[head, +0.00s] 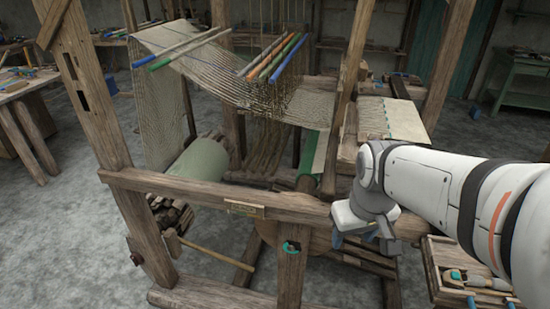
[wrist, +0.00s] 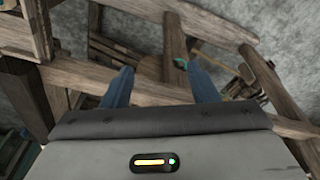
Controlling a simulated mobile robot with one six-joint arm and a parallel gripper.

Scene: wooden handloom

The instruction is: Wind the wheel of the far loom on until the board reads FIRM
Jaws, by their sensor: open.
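A wooden loom frame (head: 215,190) fills the middle of the head view. A round brown wooden wheel (head: 318,238) shows low on its near side, partly hidden behind a post and the front beam. A teal ring (head: 291,246) sits on the post in front of it. A small plate (head: 245,209) is fixed on the front beam; its writing is too small to read. My gripper (head: 365,240) is right of the wheel, below the beam's right end. In the wrist view my gripper (wrist: 158,68) has its blue fingers apart with nothing held. A small teal piece (wrist: 180,63) shows near the right finger.
Sagging warp threads (head: 250,90) and a pale green cloth roll (head: 200,160) are on the loom. The front beam (head: 220,197) and posts stand close to my arm. A tray of tools (head: 465,280) is at lower right.

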